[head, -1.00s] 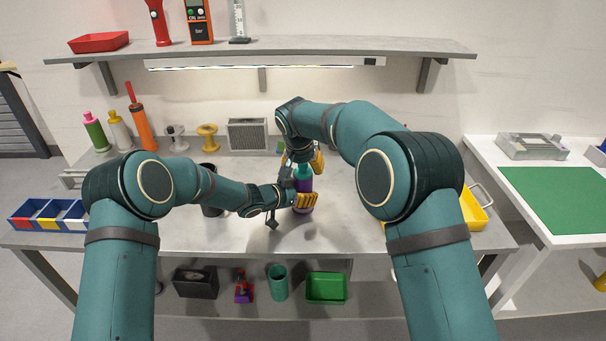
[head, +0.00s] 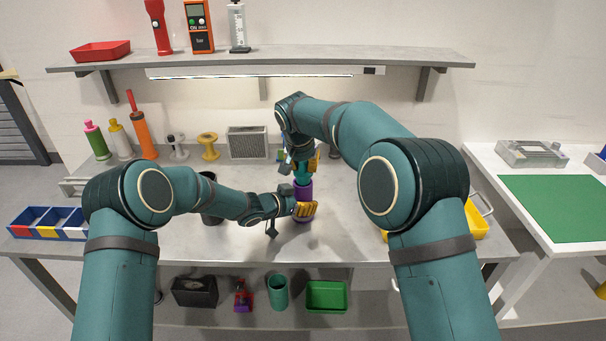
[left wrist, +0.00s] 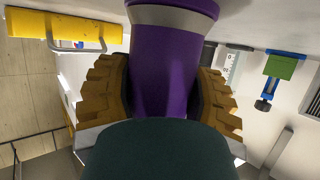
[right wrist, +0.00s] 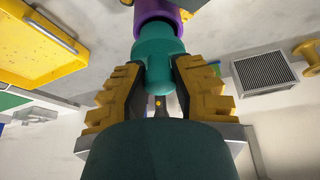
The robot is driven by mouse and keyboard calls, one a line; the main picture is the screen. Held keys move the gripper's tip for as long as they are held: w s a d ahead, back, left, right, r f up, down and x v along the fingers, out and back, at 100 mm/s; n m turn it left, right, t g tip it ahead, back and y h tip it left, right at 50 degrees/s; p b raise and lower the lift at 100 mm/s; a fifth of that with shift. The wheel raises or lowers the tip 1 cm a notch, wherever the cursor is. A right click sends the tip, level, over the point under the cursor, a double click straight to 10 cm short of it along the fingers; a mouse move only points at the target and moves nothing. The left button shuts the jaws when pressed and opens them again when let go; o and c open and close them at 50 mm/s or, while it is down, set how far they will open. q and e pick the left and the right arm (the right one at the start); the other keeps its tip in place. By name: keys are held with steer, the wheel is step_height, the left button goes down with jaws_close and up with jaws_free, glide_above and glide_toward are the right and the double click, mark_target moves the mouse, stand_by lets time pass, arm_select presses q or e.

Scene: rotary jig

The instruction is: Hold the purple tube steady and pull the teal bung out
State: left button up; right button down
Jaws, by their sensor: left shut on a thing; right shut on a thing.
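The purple tube (head: 303,190) stands upright over the bench. My left gripper (head: 304,208) is shut around its lower part; the left wrist view shows the tube (left wrist: 172,70) between both yellow fingers. The teal bung (head: 302,172) is directly above the tube, in line with it. My right gripper (head: 303,157) is shut on the bung from above. In the right wrist view the bung (right wrist: 158,60) sits between the fingers, its wide part against the tube's purple rim (right wrist: 160,14). I cannot tell how deep it sits in the tube.
A grey speaker-like box (head: 247,142) and a yellow spool (head: 208,146) stand at the back of the bench. A dark cup (head: 210,200) is behind my left forearm. A yellow tray (head: 477,218) is at the right. A shelf (head: 262,58) runs above.

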step_height(320, 180, up, 7)
arm_select(q)
steer(key=o, duration=1.4)
